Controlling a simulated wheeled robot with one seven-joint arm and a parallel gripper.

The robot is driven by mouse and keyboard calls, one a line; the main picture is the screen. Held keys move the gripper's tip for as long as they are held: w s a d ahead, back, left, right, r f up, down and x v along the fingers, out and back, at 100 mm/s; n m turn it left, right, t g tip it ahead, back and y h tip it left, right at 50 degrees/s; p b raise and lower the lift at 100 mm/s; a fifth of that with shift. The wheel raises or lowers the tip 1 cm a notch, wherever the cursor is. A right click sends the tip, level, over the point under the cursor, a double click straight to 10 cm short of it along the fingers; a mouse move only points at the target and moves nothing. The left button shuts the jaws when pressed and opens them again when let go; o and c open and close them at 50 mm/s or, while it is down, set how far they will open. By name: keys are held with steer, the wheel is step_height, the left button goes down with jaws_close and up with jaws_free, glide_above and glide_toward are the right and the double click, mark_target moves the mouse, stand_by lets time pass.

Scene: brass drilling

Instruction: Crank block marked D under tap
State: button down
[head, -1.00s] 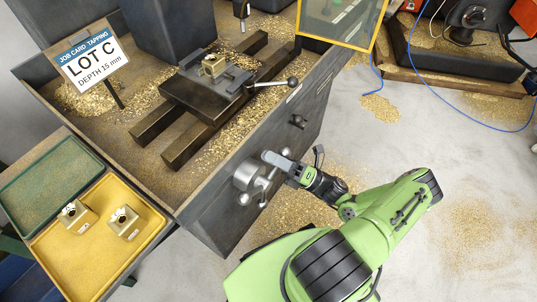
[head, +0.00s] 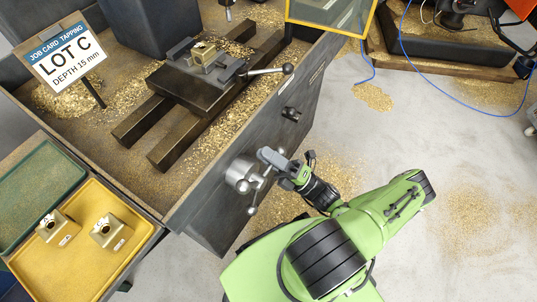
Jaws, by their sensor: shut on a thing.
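A small brass block (head: 203,52) sits in the dark vise (head: 220,70) on the machine's bed; its mark is too small to read. The tap spindle (head: 228,8) shows at the top edge, behind and right of the block, its upper part cut off. A grey crank (head: 241,174) with several spokes is on the front face of the machine. My gripper (head: 270,160) is at the crank's upper right and shut on one of its handles, which the jaws mostly hide. A job card (head: 66,56) reads "LOT C, DEPTH 15 mm".
Two brass blocks (head: 110,231) with holes and small labels lie in the yellow tray (head: 75,270). An empty green tray (head: 35,185) is beside it. The vise handle (head: 270,72) sticks out to the right. A yellow-framed guard (head: 332,18) stands at the top. Brass chips litter bed and floor.

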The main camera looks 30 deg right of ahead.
steer(key=shift+f, duration=0.1)
steer(key=c, duration=1.1)
jaws_free()
steer(key=v, duration=1.5)
steer(key=shift+s+d+f, duration=0.15)
steer(key=shift+s+d, duration=0.1)
steer(key=shift+d, duration=0.05)
steer(key=shift+o, duration=0.3)
